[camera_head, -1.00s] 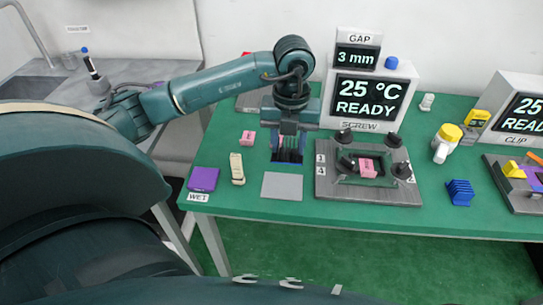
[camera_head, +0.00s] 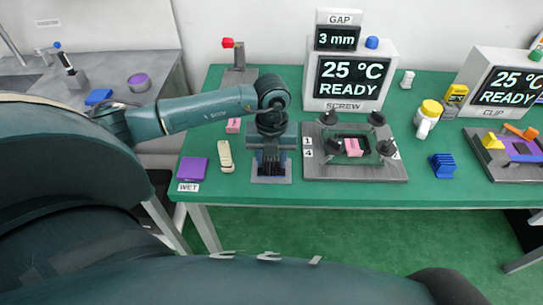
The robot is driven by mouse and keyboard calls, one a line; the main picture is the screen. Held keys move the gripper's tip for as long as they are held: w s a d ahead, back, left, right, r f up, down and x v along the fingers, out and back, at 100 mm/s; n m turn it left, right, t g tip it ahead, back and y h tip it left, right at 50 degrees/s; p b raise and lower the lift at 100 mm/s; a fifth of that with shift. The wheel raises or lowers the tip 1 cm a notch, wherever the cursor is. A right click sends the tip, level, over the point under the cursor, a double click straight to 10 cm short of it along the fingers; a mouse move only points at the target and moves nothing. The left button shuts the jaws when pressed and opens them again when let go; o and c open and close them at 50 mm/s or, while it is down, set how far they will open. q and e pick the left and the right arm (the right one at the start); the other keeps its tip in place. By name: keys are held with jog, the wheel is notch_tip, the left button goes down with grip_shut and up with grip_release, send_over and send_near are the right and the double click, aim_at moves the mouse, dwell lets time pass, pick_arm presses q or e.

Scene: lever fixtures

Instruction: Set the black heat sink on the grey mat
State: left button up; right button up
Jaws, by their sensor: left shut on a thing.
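The black heat sink (camera_head: 271,168) is between the fingers of my left gripper (camera_head: 271,162), its dark fins partly hidden by them. My left gripper points down and is shut on it, directly over the grey mat (camera_head: 270,181). The mat's near edge shows at the table's front, and the rest is covered by the gripper and heat sink. The heat sink is very low over the mat; I cannot tell whether it touches. My right gripper is not in view.
A beige part (camera_head: 226,156) and purple pad (camera_head: 192,169) lie left of the mat. The SCREW fixture (camera_head: 390,170) stands close on the right, with knobs and a pink block (camera_head: 352,147). A blue finned block (camera_head: 442,166) lies farther right.

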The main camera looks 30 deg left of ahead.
pick_arm(q)
jog(key=shift+f, duration=0.1)
jog(key=shift+f, duration=0.15)
jog(key=o, duration=0.7)
jog(key=shift+c, duration=0.2)
jog(key=o, duration=0.3)
